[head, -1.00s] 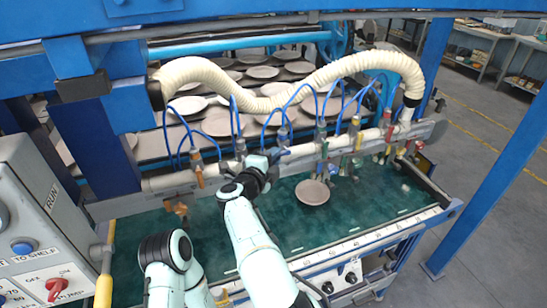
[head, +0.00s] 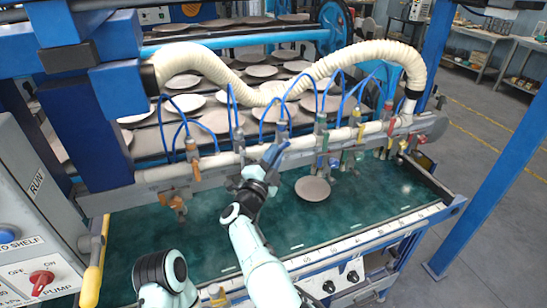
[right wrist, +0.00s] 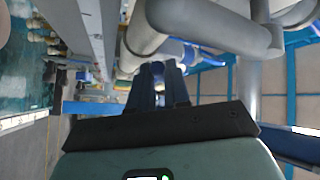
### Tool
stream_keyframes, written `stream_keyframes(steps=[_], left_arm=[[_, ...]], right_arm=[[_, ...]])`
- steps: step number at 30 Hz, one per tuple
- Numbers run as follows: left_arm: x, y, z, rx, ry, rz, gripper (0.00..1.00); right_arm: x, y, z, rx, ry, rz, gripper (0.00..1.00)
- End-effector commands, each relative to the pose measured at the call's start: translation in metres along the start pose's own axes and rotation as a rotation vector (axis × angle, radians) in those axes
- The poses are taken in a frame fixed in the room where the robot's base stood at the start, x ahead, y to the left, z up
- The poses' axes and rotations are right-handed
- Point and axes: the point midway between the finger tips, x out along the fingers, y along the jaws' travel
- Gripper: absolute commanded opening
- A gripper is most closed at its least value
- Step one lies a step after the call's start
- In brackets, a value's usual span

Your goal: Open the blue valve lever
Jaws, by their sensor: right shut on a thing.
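A row of valves hangs along the white pipe (head: 225,160) in the head view. The blue valve (head: 283,130) is near the middle of the row, just above my right gripper (head: 276,152). My right gripper's blue fingers reach up to this valve and are shut on its lever, which they mostly hide. In the right wrist view my right gripper (right wrist: 160,72) shows its two dark blue fingers close together beside grey pipes; the lever between them cannot be made out. My left arm shows at the bottom of the head view, but its gripper is out of view.
An orange valve (head: 193,150) hangs to the left; green (head: 320,135) and yellow (head: 360,132) valves hang to the right. Blue hoses and a cream corrugated hose (head: 200,62) arch above.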

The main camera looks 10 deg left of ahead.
Motion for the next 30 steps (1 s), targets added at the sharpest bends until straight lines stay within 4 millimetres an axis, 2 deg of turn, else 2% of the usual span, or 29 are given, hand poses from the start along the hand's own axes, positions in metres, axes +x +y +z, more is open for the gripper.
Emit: stream_keyframes(steps=[3,4,6,14,18,23,30], left_arm=[[-0.001,0.001,-0.001,0.001,0.001,0.000,0.43],[-0.001,0.001,-0.001,0.001,0.001,0.000,0.43],[-0.001,0.001,-0.001,0.001,0.001,0.000,0.43],[-0.001,0.001,-0.001,0.000,0.001,0.000,0.43],[0.005,-0.003,0.002,-0.001,-0.003,-0.001,0.43],[0.024,-0.012,0.010,-0.005,-0.015,-0.005,0.43],[0.048,-0.023,0.017,-0.010,-0.028,-0.010,0.43]], right_arm=[[0.002,-0.002,-0.002,0.000,0.002,-0.002,0.00],[0.002,-0.002,-0.002,0.000,0.002,-0.003,0.20],[0.002,-0.002,-0.002,0.001,0.002,-0.003,0.41],[0.001,-0.002,-0.001,0.001,0.000,-0.002,0.41],[-0.006,-0.001,-0.001,0.003,-0.001,0.000,0.41],[-0.035,0.002,0.001,0.003,-0.004,0.000,0.41],[-0.089,0.001,0.001,0.003,-0.004,-0.001,0.41]])
